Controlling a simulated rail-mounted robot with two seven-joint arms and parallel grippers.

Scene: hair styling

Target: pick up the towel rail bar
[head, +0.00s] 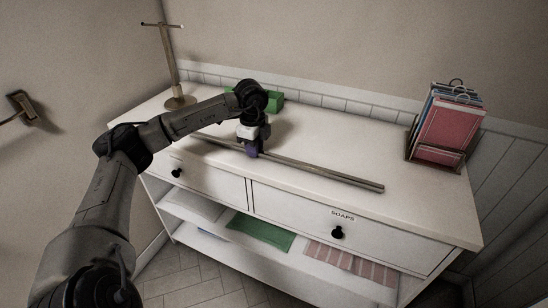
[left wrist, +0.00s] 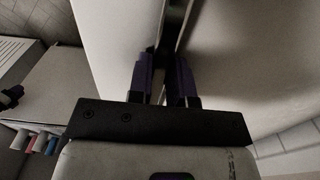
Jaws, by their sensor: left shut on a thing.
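The towel rail bar (head: 325,173) is a long, thin, brownish metal bar along the front part of the white cabinet top. My left gripper (head: 251,150) is over the bar, left of its middle, with its fingers pointing down. In the left wrist view the purple fingers (left wrist: 168,80) are closed around the bar (left wrist: 176,22), which runs away upward in the picture. The head view does not show clearly whether the bar touches the top or is slightly raised. The stretch between the fingers is hidden. My right gripper is not in view.
A T-shaped metal stand (head: 175,75) stands at the back left of the cabinet top (head: 330,130). A green box (head: 276,101) lies behind my gripper. A rack of books or folders (head: 443,125) stands at the right end. A wall holder (head: 22,106) is at far left.

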